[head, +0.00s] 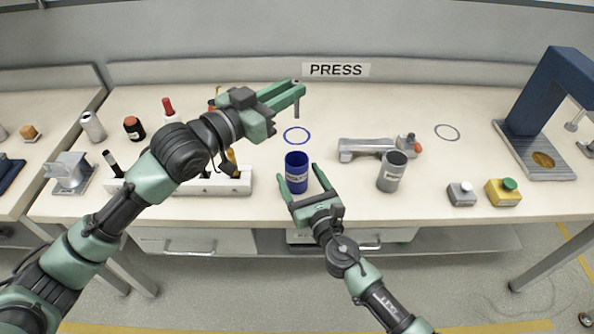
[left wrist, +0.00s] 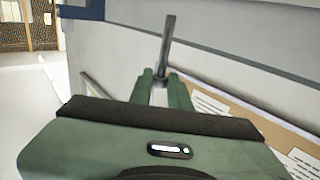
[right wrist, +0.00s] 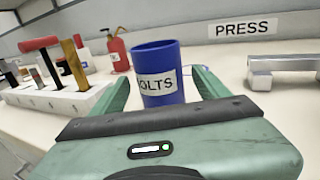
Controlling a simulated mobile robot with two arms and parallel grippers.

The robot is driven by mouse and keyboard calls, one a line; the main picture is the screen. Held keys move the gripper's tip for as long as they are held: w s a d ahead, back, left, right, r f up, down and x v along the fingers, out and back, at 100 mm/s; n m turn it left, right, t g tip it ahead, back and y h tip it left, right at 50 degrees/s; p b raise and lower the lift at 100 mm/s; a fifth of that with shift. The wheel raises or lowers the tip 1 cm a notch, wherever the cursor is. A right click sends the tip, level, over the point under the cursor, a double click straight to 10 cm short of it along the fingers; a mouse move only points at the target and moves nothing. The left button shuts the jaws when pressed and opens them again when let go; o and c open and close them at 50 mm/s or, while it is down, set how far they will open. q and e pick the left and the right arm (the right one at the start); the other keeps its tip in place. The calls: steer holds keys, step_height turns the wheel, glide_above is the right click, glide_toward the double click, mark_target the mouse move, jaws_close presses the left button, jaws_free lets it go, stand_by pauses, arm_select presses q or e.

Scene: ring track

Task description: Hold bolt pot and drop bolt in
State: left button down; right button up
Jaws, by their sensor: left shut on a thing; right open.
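The blue bolt pot (head: 296,172) stands upright on the bench, and its label reads "BOLTS" in part in the right wrist view (right wrist: 158,75). My right gripper (head: 296,183) is open, with its fingers on either side of the pot; I cannot tell whether they touch it. My left gripper (head: 298,88) is shut on a thin grey bolt (left wrist: 167,45), held above the bench, behind and above the pot. The bolt also shows in the head view (head: 297,108), hanging upright from the fingertips.
A blue ring mark (head: 296,136) lies behind the pot. A grey pot (head: 392,171) and a grey clamp-like tool (head: 368,148) stand to the right. A white tool rack (head: 215,184) is to the left. A blue press (head: 545,100) and a green-button box (head: 504,191) are far right.

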steer(key=shift+x, duration=1.25)
steer(key=c, duration=1.4)
steer(key=shift+c, duration=0.2)
